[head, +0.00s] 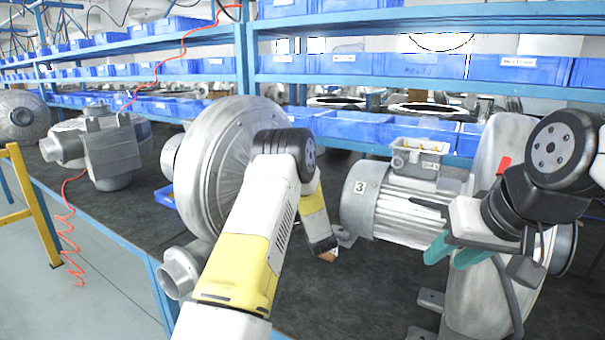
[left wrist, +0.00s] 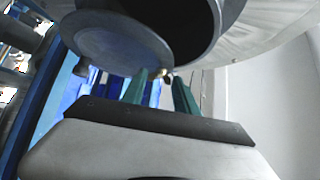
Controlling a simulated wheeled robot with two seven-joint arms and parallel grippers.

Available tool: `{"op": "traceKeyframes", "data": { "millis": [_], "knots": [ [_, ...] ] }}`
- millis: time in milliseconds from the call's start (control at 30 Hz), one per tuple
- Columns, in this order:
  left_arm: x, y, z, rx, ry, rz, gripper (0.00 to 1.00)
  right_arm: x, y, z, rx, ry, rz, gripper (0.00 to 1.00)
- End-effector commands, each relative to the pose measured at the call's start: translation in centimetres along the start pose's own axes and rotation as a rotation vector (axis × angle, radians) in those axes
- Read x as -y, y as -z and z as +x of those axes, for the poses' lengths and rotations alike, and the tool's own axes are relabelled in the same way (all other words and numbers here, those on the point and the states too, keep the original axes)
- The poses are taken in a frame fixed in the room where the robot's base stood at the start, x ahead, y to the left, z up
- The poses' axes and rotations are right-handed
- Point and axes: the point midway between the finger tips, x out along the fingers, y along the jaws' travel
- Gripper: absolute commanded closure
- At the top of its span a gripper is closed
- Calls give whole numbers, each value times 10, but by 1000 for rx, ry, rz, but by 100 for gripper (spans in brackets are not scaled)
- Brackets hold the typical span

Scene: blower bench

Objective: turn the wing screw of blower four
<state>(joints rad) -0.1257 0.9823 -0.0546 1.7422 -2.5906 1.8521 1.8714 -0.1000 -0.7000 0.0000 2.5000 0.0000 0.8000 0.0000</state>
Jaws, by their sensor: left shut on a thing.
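In the left wrist view, the teal fingers of my left gripper (left wrist: 161,82) close from both sides on a small brass-coloured screw (left wrist: 165,71). It sits at the lower edge of a round metal flap (left wrist: 105,42) beside a dark pipe mouth (left wrist: 175,22). The screw's wings are too small to make out. In the head view my white and yellow left arm hides this gripper. A large grey blower (head: 222,160) stands behind that arm, its number not readable. My right gripper (head: 447,258) is open and empty in front of the motor marked 3 (head: 368,200).
Another blower (head: 112,150) stands farther left on the dark bench (head: 150,205). A grey blower housing (head: 478,300) stands close to my right gripper. Blue bins (head: 345,128) fill the shelves behind. A coiled red hose (head: 68,235) hangs at the bench's left edge.

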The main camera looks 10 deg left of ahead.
Motion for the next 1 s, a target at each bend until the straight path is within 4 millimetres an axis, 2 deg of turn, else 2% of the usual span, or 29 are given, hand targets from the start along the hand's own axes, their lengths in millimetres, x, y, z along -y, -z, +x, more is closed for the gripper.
{"op": "traceKeyframes", "data": {
  "millis": [633, 667, 767, 1000],
  "knots": [
    [-2, -3, 0, 6, 35, -33, 100, 0, 0, 0, 0, 0, 0, 64],
    [-2, -3, 0, 6, 35, -33, 63, 0, 0, 0, 0, 0, 0, 64],
    [-2, -3, 0, 5, 35, -33, 43, 0, 0, 0, 0, 0, 0, 64],
    [-2, -1, 0, 3, 37, -35, 43, 0, 0, 0, 0, 0, 0, 64]
  ]
}}
